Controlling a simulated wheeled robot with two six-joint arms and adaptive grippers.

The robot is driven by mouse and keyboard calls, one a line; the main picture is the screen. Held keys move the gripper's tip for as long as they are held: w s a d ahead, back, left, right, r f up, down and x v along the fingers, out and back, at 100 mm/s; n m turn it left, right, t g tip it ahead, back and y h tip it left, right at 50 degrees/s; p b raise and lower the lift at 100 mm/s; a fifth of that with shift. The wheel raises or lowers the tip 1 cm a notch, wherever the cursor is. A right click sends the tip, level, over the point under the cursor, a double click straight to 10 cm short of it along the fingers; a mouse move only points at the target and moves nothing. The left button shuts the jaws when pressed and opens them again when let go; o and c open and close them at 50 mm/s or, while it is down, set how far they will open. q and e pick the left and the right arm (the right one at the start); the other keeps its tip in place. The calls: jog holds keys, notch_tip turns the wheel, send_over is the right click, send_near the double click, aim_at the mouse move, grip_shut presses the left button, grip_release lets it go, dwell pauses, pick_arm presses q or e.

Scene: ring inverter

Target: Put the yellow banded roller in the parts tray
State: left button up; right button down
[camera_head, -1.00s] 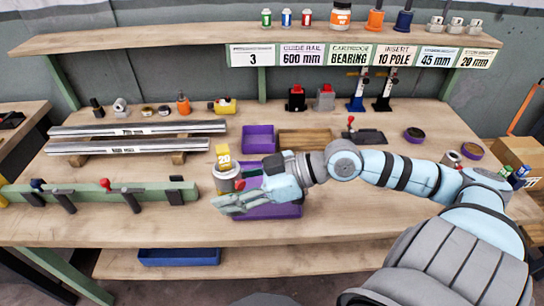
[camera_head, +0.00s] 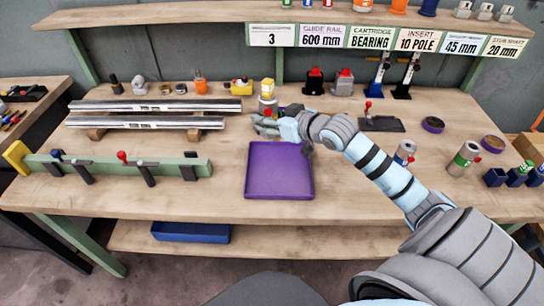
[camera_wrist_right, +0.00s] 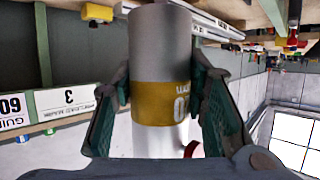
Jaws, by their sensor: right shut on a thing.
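The yellow banded roller (camera_wrist_right: 160,103) is a grey cylinder with a yellow band bearing printed digits. In the wrist view it stands between the two fingers of my right gripper, which is shut on it. In the head view the roller (camera_head: 267,87) shows above my right gripper (camera_head: 266,122), beyond the far edge of the purple tray. The purple tray (camera_head: 280,188) lies on the bench, shallow and empty; I take it as the parts tray. My right forearm passes over the bench behind its right corner. My left gripper is not in view.
Two silver guide rails (camera_head: 150,104) lie at the left. A green rail fixture (camera_head: 105,168) stands near the front left. Grey rollers (camera_head: 464,158) and small blue cups stand at the right. A blue tray (camera_head: 190,232) is on the lower shelf.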

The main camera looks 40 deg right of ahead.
notch_tip(320, 180, down, 14)
jog(key=b, duration=0.3)
jog(key=shift+w+b, duration=0.1)
jog(key=shift+b, duration=0.25)
jog(key=shift+f, duration=0.15)
jog(key=c, duration=1)
grip_release()
jog(key=shift+o, duration=0.2)
jog(key=shift+s, duration=0.2)
jog(key=p+v, duration=0.8)
jog(key=v, duration=0.3)
jog(key=shift+s+r, duration=0.3)
